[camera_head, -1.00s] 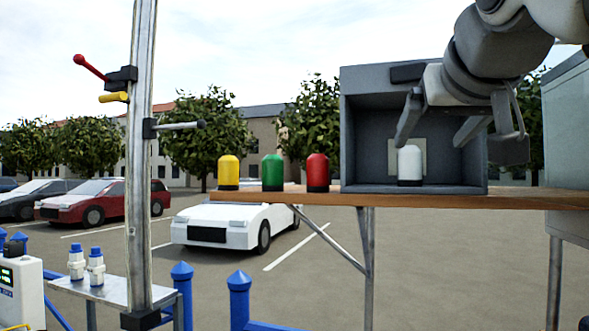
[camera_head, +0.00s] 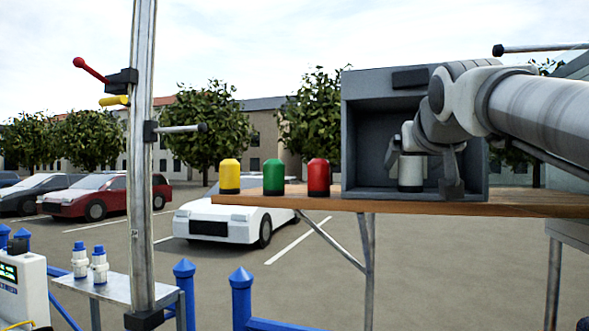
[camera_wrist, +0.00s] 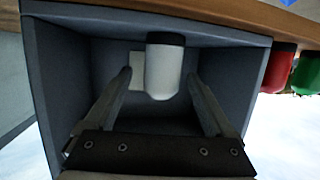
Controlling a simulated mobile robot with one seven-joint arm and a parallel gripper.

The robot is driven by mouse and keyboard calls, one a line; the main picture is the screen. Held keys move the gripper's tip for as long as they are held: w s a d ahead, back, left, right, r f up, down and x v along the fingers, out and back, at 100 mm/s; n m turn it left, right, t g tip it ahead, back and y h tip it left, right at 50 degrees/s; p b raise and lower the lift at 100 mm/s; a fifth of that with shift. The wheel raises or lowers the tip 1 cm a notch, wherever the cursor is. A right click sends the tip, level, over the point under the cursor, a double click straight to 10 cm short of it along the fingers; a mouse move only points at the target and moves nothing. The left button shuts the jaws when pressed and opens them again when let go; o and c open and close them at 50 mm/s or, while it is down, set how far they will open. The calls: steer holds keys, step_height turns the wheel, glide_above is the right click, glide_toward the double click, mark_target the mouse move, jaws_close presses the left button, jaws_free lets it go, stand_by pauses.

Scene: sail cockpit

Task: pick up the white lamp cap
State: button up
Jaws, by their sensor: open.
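The white lamp cap (camera_head: 410,172) stands upright inside a grey open-fronted box (camera_head: 361,190) on the wooden shelf. My gripper (camera_head: 420,172) reaches into the box from the front and partly hides the cap in the head view. In the wrist view, my gripper's two fingers (camera_wrist: 160,95) are open, one on each side of the white cap (camera_wrist: 163,70). Gaps show between the cap and both fingers, so they look apart from it. The cap has a dark base band.
Red (camera_head: 318,177), green (camera_head: 273,176) and yellow (camera_head: 230,175) caps stand on the shelf (camera_head: 280,201) left of the box. The box's walls and roof closely surround my gripper. A metal post (camera_head: 142,150) with levers stands farther left.

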mark_target(407, 164)
steer(key=p+x, duration=0.1)
steer(key=x, duration=0.3)
steer(key=shift+w+r, duration=0.1)
steer(key=shift+w, duration=0.05)
jaws_close()
steer(key=shift+r, duration=0.2)
